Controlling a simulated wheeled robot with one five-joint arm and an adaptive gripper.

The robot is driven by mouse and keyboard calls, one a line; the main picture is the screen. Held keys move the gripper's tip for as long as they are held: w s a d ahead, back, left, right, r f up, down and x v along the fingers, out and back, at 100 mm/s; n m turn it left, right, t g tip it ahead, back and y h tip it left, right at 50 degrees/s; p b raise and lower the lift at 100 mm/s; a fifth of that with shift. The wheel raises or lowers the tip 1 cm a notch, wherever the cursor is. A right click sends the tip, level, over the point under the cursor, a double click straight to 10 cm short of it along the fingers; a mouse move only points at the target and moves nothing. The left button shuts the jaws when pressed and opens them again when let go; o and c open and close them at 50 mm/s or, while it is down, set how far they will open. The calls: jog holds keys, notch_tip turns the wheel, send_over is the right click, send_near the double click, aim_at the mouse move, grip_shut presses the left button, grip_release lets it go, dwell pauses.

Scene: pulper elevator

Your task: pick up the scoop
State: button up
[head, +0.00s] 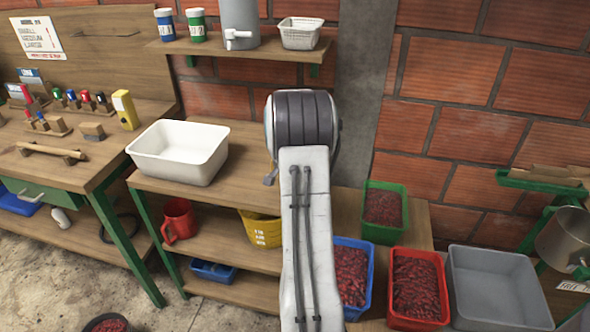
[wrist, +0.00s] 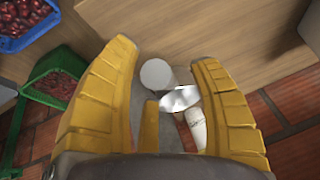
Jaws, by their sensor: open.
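My gripper (wrist: 165,58) is open, with its yellow fingers spread wide in the wrist view. In the head view it is hidden behind my own arm. Between the fingers, and beyond them, are a pale round disc (wrist: 156,74), a shiny silver piece (wrist: 180,98) and a whitish cylinder (wrist: 196,127) beside the right finger. The silver piece may be part of the scoop, but I cannot tell for sure. Nothing is visibly gripped. No scoop shows clearly in the head view, where my arm covers the middle of the bench.
A white basin (head: 180,152) stands on the wooden bench left of my arm. A red jug (head: 179,220) and a yellow bucket (head: 258,230) are on the lower shelf. Blue (head: 346,312), green (head: 383,234) and red (head: 408,323) crates hold red fruit. A grey crate (head: 497,286) is empty.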

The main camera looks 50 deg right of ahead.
jog(key=shift+o, duration=0.2)
grip_shut()
dwell(0.5)
